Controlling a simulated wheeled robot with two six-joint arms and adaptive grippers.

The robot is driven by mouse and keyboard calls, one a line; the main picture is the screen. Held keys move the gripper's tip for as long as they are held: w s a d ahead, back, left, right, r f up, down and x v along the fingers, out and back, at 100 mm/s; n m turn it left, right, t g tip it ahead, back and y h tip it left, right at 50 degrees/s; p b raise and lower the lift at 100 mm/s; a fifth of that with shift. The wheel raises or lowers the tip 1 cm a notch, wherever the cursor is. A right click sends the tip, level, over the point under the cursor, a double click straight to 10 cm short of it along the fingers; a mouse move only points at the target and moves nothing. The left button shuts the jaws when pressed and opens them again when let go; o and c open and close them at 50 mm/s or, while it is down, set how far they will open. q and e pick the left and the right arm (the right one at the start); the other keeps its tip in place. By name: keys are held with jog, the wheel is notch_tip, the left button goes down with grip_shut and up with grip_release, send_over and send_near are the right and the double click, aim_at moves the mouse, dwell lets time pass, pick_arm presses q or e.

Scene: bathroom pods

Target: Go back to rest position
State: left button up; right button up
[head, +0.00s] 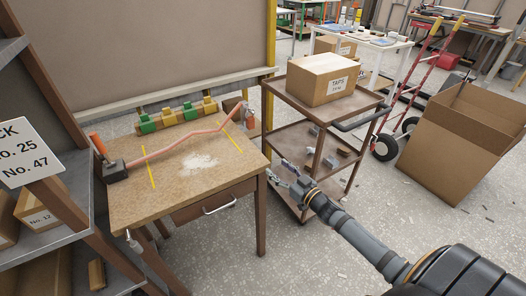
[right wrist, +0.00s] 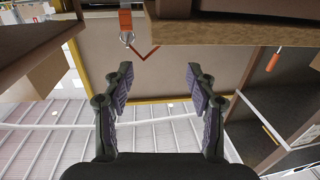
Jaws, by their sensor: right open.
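My right gripper (head: 290,180) reaches in from the lower right in the head view. It is in front of the brown cart and to the right of the wooden workbench, apart from the bench top. In the right wrist view the two dark fingers (right wrist: 158,82) stand wide apart with nothing held between them. My left gripper does not show in either view.
The workbench (head: 215,175) holds a red pipe (head: 175,148) and green and yellow blocks (head: 175,115). The cart (head: 305,137) carries a TAPS box (head: 323,80). A shelf (head: 75,200) stands left. An open carton (head: 455,145) and red hand truck (head: 415,80) are right. Lower-middle floor is mostly clear.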

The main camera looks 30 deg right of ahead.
jog(key=shift+d+f, duration=0.1)
jog(key=s+d+f+m+g+h+p, duration=0.1)
jog(key=s+d+f+g+h, duration=0.15)
jog(key=f, duration=0.35)
jog(key=s+d+f+m+g+h+p, duration=0.1)
jog(key=d+f+p, duration=0.15)
jog(key=f, duration=0.35)
jog(key=s+d+f+m+g+h+p, duration=0.1)
jog(key=s+f+g+h+p, duration=0.3)
jog(key=s+f, duration=1.2)
jog(key=s+a+f+g+y, duration=0.1)
jog(key=s+a+f+g, duration=0.2)
jog(key=s, duration=0.5)
jog(key=s+a+f+g, duration=0.3)
jog(key=s+f, duration=0.3)
jog(key=s, duration=0.3)
jog(key=s+a+f+n+g+y, duration=0.1)
jog(key=s+a+f+g, duration=0.2)
jog(key=s, duration=0.6)
notch_tip(320, 180, down, 2)
jog(key=shift+a+f+y+p, duration=0.1)
jog(key=shift+a+y+p, duration=0.25)
jog(key=shift+a, duration=0.3)
